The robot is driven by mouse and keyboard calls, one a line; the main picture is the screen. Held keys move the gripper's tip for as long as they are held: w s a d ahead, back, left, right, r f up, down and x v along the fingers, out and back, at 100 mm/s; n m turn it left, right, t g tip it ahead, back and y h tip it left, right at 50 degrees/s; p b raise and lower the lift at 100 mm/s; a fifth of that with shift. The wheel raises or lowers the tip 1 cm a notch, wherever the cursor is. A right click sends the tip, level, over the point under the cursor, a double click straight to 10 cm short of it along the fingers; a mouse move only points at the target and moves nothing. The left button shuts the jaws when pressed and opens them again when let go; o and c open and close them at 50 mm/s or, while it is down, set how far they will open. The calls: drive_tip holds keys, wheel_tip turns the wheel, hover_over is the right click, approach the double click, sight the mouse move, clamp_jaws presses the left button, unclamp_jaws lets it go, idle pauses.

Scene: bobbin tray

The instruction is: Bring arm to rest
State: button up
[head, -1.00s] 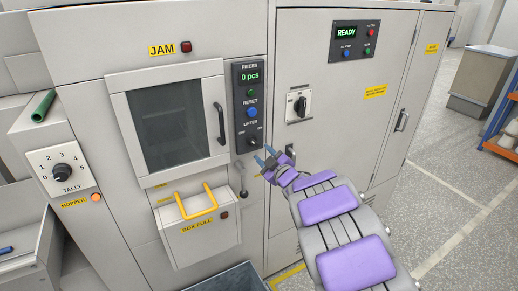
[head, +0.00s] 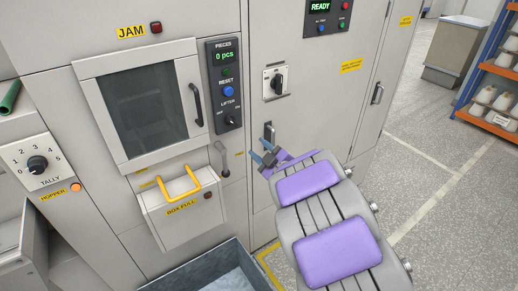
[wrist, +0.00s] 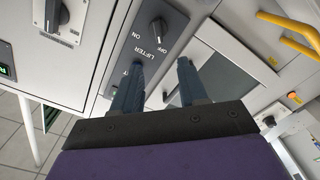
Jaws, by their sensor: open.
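My gripper (head: 266,156) is at the end of my purple-padded arm in the head view, in front of the machine's cabinet face, right of and below the lifter knob (head: 231,119). In the wrist view its two blue-grey fingers (wrist: 158,85) are apart with nothing between them. The lifter knob also shows in the wrist view (wrist: 155,30), ahead of the fingers and apart from them. The gripper appears to touch nothing.
The machine has a windowed door (head: 148,108), a box with a yellow handle (head: 181,208) and a rotary switch (head: 275,82). An open grey bin (head: 215,264) stands below. Free floor (head: 440,225) lies at right, before an orange-and-blue shelf (head: 485,122).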

drive_tip(key=s+d+r+m+h, duration=0.1)
drive_tip(key=d+r+m+h, duration=0.1)
drive_tip(key=d+m+h, duration=0.65)
drive_tip(key=s+d+f+m+g+h, duration=0.15)
drive_tip(key=s+d+g+h, duration=0.3)
drive_tip(key=s+d, duration=0.65)
drive_tip(key=s+a+m+g+y, duration=0.1)
drive_tip(key=s+g, duration=0.3)
drive_tip(key=s, duration=0.8)
drive_tip(key=s+a+f+m+g+y, duration=0.1)
drive_tip(key=s+a+m+g, duration=0.1)
drive_tip(key=s, duration=1)
drive_tip(key=s+a+m+g+y, duration=0.1)
drive_tip(key=s+g, duration=0.5)
drive_tip(key=s, duration=0.6)
drive_tip(key=shift+s+a+f+m, duration=0.25)
drive_tip(key=shift+a+m, duration=0.25)
drive_tip(key=shift+a, duration=0.4)
drive_tip(key=shift+a, duration=0.1)
